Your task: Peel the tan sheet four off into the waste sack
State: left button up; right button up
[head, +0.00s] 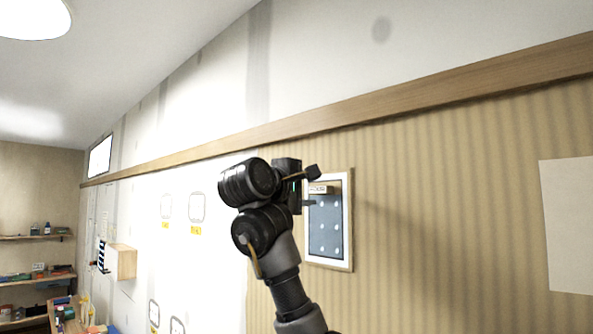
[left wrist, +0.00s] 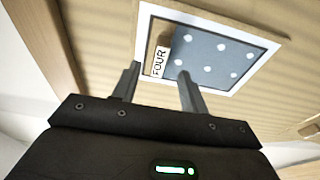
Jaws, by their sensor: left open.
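A white-framed panel (head: 346,222) hangs on the ribbed tan wall, with a blue-grey face dotted with white spots. A white tag reading FOUR (left wrist: 160,61) is near the panel's edge, with a narrow tan-brown strip (left wrist: 163,31) beside it inside the frame; how far the tan sheet extends is unclear. My left gripper (left wrist: 158,74) is open in front of the panel, its fingertips on either side of the tag's lower end in the left wrist view. In the head view the left gripper (head: 311,188) covers the panel's left edge. Contact cannot be told. No waste sack shows.
A wooden rail (head: 420,93) runs along the wall above the panel. A blank pale sheet (head: 567,222) is on the wall at right. A small wooden box (head: 122,262) juts out at left, and shelves with supplies (head: 38,275) stand farther back.

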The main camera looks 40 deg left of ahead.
aim_at(318, 190)
pick_arm(q)
jog(key=w, duration=0.1)
jog(key=w+p, duration=0.1)
jog(key=w, duration=0.1)
jog(key=shift+w+a+r+p, duration=0.15)
jog(key=shift+w+a+p, duration=0.2)
jog(key=shift+p, duration=0.05)
jog(key=shift+w, duration=0.55)
jog(key=shift+c, duration=0.4)
jog(key=c, duration=0.7)
jog(key=shift+s, duration=0.1)
grip_shut()
